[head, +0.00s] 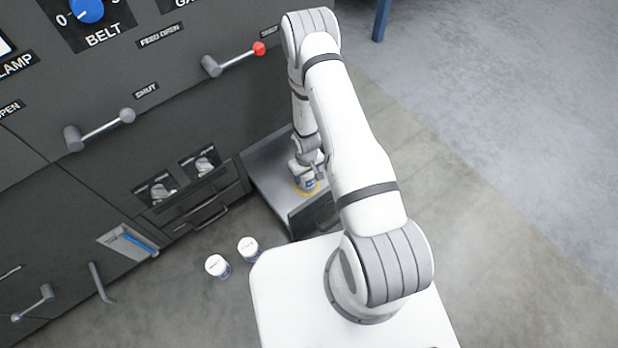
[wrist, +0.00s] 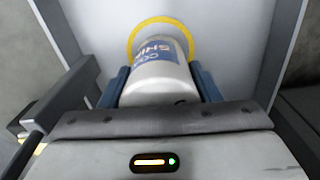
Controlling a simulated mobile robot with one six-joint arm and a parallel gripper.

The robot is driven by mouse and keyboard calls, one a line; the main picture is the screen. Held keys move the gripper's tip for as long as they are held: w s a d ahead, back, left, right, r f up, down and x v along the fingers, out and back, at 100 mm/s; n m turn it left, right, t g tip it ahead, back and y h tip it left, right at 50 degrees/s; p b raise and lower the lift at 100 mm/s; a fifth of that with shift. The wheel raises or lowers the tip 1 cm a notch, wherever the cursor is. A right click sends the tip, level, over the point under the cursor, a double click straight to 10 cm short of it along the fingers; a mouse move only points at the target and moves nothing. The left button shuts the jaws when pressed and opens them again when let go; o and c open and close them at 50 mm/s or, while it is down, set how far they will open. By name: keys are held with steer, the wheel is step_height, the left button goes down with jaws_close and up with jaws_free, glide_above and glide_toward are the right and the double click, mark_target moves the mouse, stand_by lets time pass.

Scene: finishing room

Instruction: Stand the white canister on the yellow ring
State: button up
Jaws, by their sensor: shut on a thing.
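The white canister (wrist: 160,75) has a blue label and is between the two blue-lined fingers of my gripper (wrist: 162,88). My gripper is shut on it. In the head view the canister (head: 304,182) is upright at the yellow ring, partly hidden by my gripper (head: 309,165). The yellow ring (wrist: 146,26) lies on a grey surface, and its far arc shows beyond the canister. The canister's lower end overlaps the ring in both views. I cannot tell whether it touches the surface.
The ring is on a low grey cabinet top (head: 268,166) beside the dark machine panel (head: 200,110). Two more white canisters stand on the floor, one at left (head: 217,266) and one nearer the cabinet (head: 248,248). A red-tipped lever (head: 235,59) juts out above.

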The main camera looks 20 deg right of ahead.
steer(key=shift+f, duration=0.3)
steer(key=shift+f, duration=0.2)
steer(key=o, duration=1.2)
steer(key=shift+r, duration=0.1)
